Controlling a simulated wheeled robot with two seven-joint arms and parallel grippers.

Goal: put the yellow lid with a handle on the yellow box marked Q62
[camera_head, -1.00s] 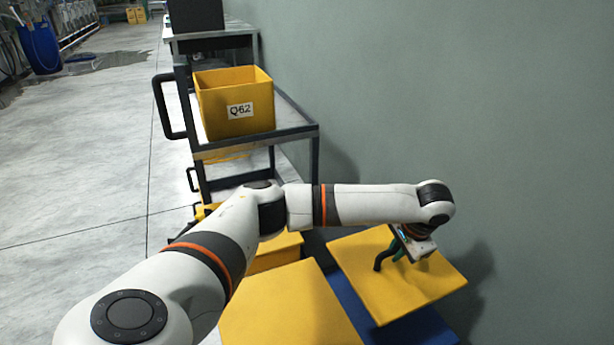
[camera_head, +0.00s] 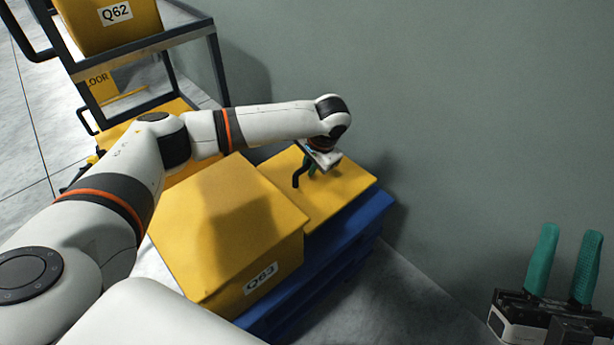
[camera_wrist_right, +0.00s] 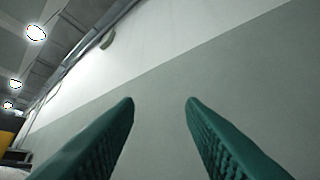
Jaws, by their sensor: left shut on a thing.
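The yellow lid (camera_head: 340,190) is a flat square plate with a dark bent handle (camera_head: 298,178), in the right middle of the head view. My left gripper (camera_head: 310,168) is shut on the handle from above; the wrist hides part of the grip. The lid is over or on a blue stack; I cannot tell if it is clear of it. The yellow box marked Q62 (camera_head: 85,30) stands on a grey-topped cart at the top left, cut off by the frame. My right gripper (camera_head: 568,265) is open and empty near the wall; it also shows in the right wrist view (camera_wrist_right: 160,105).
A yellow box marked Q63 (camera_head: 190,240) with a flat top stands beside the lid, on the blue stack (camera_head: 340,245). The cart (camera_head: 140,45) has a dark frame and a push handle. A grey wall (camera_head: 450,110) bounds the right side. Another yellow thing lies behind my left arm.

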